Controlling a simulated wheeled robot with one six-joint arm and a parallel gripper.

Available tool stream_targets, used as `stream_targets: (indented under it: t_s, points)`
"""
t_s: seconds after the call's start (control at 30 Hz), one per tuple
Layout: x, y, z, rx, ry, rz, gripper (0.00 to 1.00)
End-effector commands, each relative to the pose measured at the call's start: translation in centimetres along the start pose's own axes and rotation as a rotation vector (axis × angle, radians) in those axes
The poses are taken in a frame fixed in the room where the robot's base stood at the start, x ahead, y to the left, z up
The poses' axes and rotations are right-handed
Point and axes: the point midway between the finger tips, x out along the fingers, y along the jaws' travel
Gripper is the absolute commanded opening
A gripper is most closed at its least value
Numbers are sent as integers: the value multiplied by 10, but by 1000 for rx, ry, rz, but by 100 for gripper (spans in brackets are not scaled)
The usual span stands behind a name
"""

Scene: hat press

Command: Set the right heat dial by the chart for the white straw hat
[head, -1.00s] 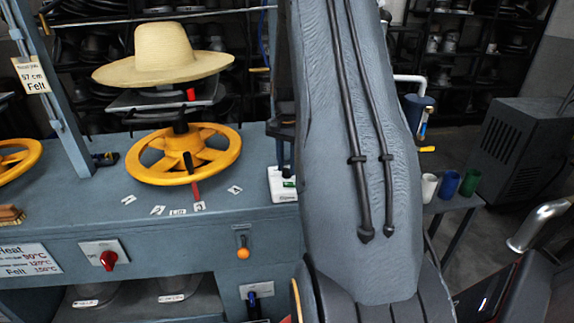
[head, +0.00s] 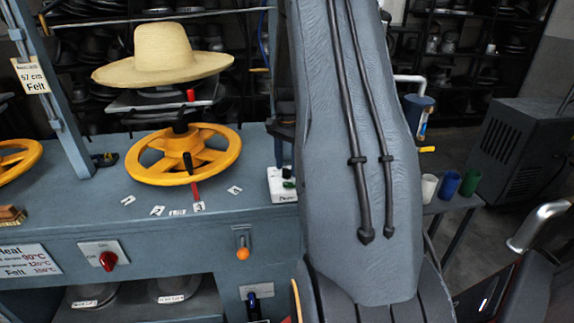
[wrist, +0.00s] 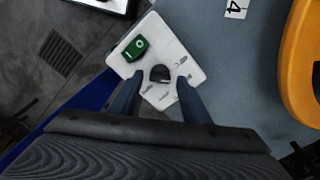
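The pale straw hat (head: 163,50) sits on the press above a yellow handwheel (head: 215,160). The heat chart (head: 28,260) is on the bench front at lower left. Its left side is cut off; the rows seem to read 90, 120 and 150°C, the last for felt. A white control plate (head: 283,190) lies at the bench's right end. In the wrist view it carries a green switch (wrist: 134,47) and a dark round dial (wrist: 160,74). My gripper (wrist: 158,86) is open, its fingers either side of the dial. Contact and the dial's setting are unclear.
A red knob (head: 108,260) and an orange-tipped lever (head: 243,252) are on the bench front. Small numbered cards (head: 199,206) lie before the handwheel. White, blue and green cups (head: 449,184) stand on a side table at right. My arm covers the middle of the head view.

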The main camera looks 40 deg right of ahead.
Motion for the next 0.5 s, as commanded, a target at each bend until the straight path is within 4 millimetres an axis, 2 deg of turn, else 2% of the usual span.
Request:
stream_targets:
  t_s: [0.33,0.5]
  points:
    - [-2,0,1,-1,-1,1,45]
    - [-21,-1,0,-1,1,-2,45]
